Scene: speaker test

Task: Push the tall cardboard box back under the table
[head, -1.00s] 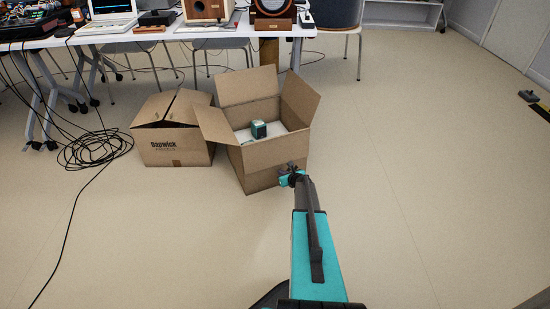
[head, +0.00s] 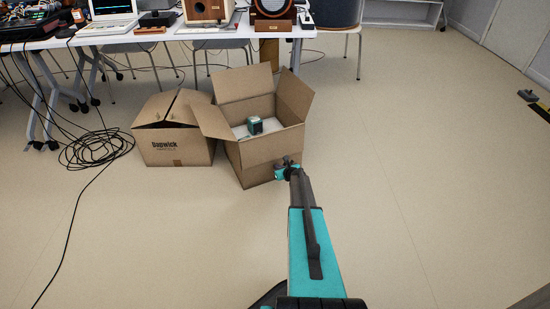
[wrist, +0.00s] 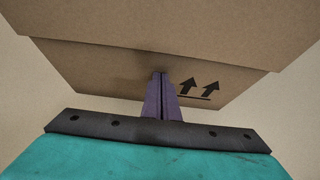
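The tall cardboard box (head: 270,150) stands open on the floor in front of the table (head: 165,34), its flaps spread outward. A small teal-and-dark item (head: 255,126) lies inside it on a white layer. My gripper (head: 287,165) is at the box's near face, toward its right side. In the wrist view the same box face (wrist: 110,68) fills most of the picture, with two printed arrows to the right of my gripper (wrist: 160,77). The fingers are together with nothing visible between them, their tips at the face. Exact contact is hard to tell.
A lower, half-closed cardboard box (head: 177,150) stands close on the left. Coiled black cables (head: 95,150) lie further left. Chair legs and a chair (head: 336,20) stand at the table. The floor (head: 430,180) on the right is clear.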

